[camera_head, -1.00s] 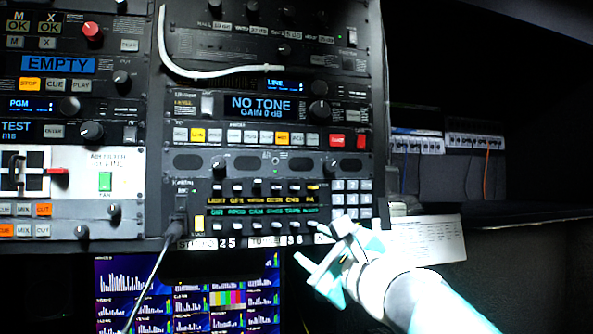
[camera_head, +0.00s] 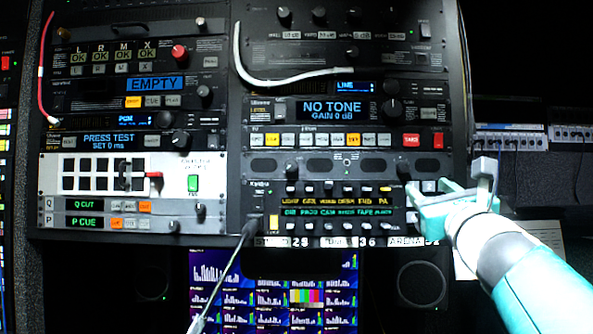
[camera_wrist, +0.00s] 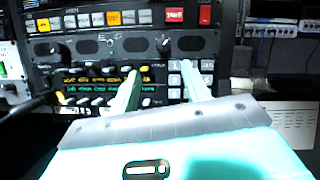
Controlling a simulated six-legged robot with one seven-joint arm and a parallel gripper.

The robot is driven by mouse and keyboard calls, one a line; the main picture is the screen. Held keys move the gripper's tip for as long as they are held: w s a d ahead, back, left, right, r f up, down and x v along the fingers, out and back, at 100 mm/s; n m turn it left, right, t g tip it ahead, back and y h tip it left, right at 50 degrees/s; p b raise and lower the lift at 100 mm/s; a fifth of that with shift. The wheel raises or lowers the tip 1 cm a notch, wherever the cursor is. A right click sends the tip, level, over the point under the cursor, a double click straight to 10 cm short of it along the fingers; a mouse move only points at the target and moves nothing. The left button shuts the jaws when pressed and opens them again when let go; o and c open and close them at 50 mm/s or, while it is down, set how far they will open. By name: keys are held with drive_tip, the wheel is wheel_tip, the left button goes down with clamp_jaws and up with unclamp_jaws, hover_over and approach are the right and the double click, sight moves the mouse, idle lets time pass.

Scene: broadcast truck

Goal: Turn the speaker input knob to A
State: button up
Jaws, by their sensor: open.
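A dark panel with oval grilles (camera_head: 262,167), probably the speaker panel, spans the lower part of the right rack. It has a small round knob (camera_head: 292,168) on the left and another knob (camera_head: 408,166) on the right. Both knobs also show in the wrist view, left (camera_wrist: 110,45) and right (camera_wrist: 163,44). Their markings are too small to read, so I cannot tell which is the input knob or its setting. My gripper (camera_head: 446,182) is open and empty in front of the panel's lower right. In the wrist view its fingers (camera_wrist: 160,69) spread just below the right knob.
A white cable (camera_head: 290,82) hangs above. Screens (camera_head: 272,290) sit underneath.

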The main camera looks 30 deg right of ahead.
sight(405, 167)
drive_tip(key=x, duration=1.2)
drive_tip(key=shift+w+d, duration=0.15)
drive_tip(key=shift+d, duration=0.25)
drive_tip(key=c, duration=1)
